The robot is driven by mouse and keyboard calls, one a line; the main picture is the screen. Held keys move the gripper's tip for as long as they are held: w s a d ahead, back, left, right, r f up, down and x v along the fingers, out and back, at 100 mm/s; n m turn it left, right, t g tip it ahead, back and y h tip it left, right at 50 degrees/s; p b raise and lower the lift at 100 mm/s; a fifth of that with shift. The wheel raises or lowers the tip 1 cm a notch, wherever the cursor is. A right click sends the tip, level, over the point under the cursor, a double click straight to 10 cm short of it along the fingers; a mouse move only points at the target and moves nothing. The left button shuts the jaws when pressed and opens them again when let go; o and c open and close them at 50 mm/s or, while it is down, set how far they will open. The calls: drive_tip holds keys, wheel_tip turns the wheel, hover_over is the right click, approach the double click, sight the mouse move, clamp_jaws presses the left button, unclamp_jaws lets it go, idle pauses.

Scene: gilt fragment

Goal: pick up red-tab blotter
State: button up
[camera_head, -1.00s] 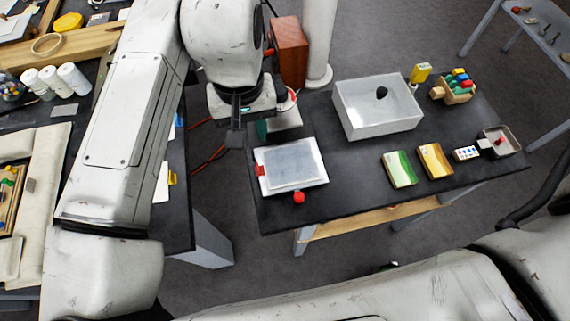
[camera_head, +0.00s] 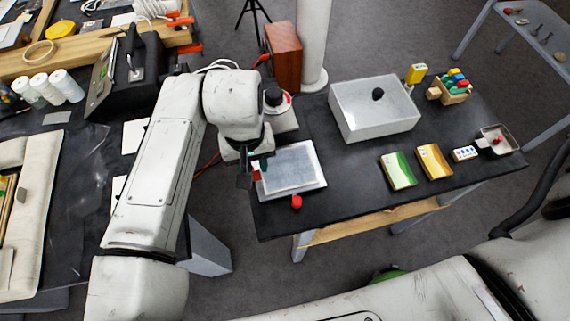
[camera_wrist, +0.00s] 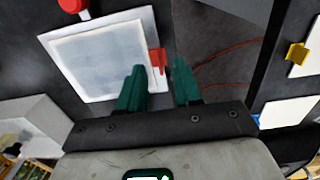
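The red-tab blotter (camera_head: 290,168) is a pale grey-blue sheet on a white square board at the near-left part of the black table. It also shows in the wrist view (camera_wrist: 95,62), with its red tab (camera_wrist: 158,60) at the edge toward my gripper. My gripper (camera_wrist: 158,72) has two green fingers that stand apart. The red tab appears in the gap between them, just past the tips; whether it is at the same height cannot be told. In the head view my gripper (camera_head: 256,177) is at the blotter's left edge and mostly hides the tab.
A red knob (camera_head: 297,202) is beside the board at the table's front edge. Green (camera_head: 399,171) and yellow (camera_head: 434,161) blocks lie to the right. A wooden box (camera_head: 284,55) stands at the back.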

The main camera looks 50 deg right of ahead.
drive_tip(key=shift+f, duration=0.9)
clamp_jaws()
